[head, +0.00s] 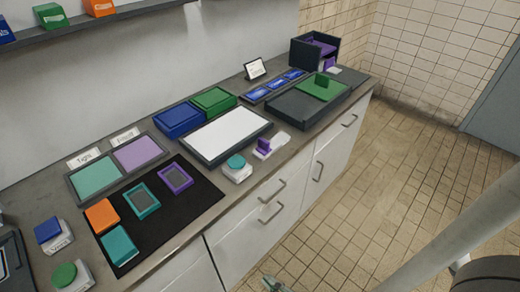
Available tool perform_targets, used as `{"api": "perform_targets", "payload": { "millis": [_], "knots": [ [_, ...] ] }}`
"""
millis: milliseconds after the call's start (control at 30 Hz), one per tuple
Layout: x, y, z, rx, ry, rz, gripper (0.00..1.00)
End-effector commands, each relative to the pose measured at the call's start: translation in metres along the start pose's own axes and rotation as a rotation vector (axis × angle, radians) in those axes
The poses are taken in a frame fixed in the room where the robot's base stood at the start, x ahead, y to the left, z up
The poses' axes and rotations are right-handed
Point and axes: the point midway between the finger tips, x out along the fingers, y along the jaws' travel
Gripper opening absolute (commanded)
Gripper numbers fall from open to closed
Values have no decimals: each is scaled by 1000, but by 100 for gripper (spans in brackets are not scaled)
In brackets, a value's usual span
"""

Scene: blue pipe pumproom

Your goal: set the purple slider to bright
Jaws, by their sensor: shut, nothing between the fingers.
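The purple slider (264,145) is a small upright purple knob on a white base (277,141) near the counter's front edge. The knob sits toward the left end of its base. Markings on the base are too small to read, so I cannot tell which end is bright. My gripper (273,285) shows only partly at the bottom edge of the head view, below the counter front and well apart from the slider. It is shut and empty.
A teal round button (236,162) stands just left of the slider. A white panel (228,134) lies behind it, and a dark tray (300,112) with a green piece (322,87) lies to the right. Cabinet handles (273,212) stick out below.

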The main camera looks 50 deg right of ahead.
Motion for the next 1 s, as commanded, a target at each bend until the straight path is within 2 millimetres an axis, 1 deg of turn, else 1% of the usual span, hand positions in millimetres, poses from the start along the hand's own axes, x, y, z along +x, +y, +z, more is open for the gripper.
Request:
{"api": "perform_targets", "payload": {
  "millis": [33, 167, 267, 367, 500, 567, 700, 800, 900, 1000],
  "knots": [
    [15, 5, -1, -47, -7, 22, 0],
    [46, 19, 0, -170, -45, 75, 0],
    [70, 33, -2, -261, -79, 122, 0],
    [92, 50, -5, -348, -118, 175, 0],
    [121, 77, -12, -459, -181, 255, 0],
    [132, 90, -16, -505, -211, 292, 0],
    [154, 123, -27, -598, -286, 381, 0],
    [166, 145, -36, -652, -339, 441, 0],
    [174, 165, -45, -694, -388, 492, 0],
    [179, 180, -52, -724, -427, 533, 0]
  ]
}}
